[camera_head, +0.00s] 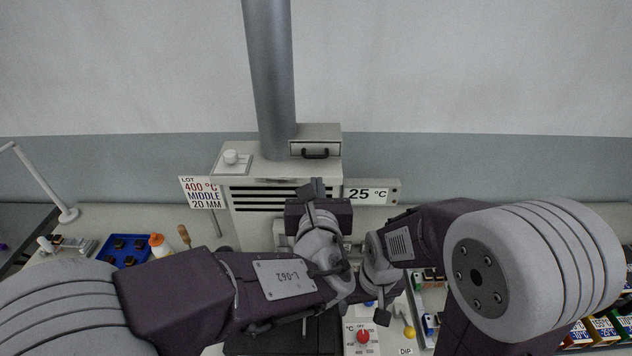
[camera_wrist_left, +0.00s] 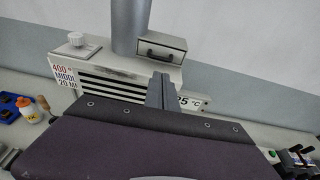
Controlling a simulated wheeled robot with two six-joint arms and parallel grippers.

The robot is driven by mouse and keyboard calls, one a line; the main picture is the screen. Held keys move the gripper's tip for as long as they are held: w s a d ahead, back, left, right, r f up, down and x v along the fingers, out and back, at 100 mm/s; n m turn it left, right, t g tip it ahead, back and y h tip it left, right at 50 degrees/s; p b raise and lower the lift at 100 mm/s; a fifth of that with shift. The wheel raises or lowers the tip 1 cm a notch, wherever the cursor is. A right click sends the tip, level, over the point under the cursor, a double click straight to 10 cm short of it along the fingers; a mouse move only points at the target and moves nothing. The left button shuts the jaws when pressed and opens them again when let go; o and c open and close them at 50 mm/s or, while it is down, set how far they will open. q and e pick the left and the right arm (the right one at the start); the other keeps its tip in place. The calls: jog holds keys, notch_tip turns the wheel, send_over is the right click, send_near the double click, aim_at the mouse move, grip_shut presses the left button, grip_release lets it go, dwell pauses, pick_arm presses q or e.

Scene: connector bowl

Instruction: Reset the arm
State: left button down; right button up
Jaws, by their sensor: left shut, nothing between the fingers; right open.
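My left gripper (camera_head: 312,188) is raised in front of the grey machine (camera_head: 235,157), pointing away toward it, and is shut and empty. Its closed fingers also show in the left wrist view (camera_wrist_left: 160,90), with nothing between them. My right gripper (camera_head: 382,314) points down over the bench, beside and below the left wrist; it is open and largely hidden by the arm links. The two wrists look close together in the head view, and I cannot tell whether they touch.
The machine has a drawer (camera_head: 316,150), a pipe (camera_head: 270,80) and signs (camera_head: 203,193). A blue tray (camera_head: 122,252) and orange-capped bottle (camera_head: 160,245) stand left. A red knob (camera_head: 363,336) is in front. Colored boxes (camera_head: 603,328) stand right. Space above the arms is clear.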

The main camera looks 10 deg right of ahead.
pick_arm(q)
jog(key=w+a+f+n+g+y+b, duration=0.1)
jog(key=w+a+f+n+y+b, duration=0.15)
jog(key=a, duration=0.65)
jog(key=w+a+f+n+y+b, duration=0.1)
jog(key=w+a+f+n+y, duration=0.2)
jog(key=a, duration=0.5)
jog(key=s+a+f+n+g+y+b, duration=0.1)
jog(key=s+a+f+n+g+y, duration=0.1)
jog(key=s+a+f+n+g, duration=0.5)
jog(key=a+f+n+y+b, duration=0.25)
jog(key=a+f, duration=0.25)
jog(key=a, duration=0.6)
jog(key=s+a+f+n+g+h, duration=0.2)
jog(key=s+f+n+g, duration=0.4)
jog(key=s+f+n, duration=0.4)
jog(key=s+d+f+n+h, duration=0.3)
jog(key=d+n, duration=0.6)
jog(key=n, duration=0.4)
jog(key=s+h, duration=0.1)
jog(key=h, duration=0.1)
jog(key=shift+d+f+h+b, duration=0.15)
jog(key=shift+h+b, duration=0.15)
pick_arm(e)
notch_tip(320, 180, down, 8)
jog(key=shift+s+r, duration=0.15)
jog(key=shift+s, duration=0.1)
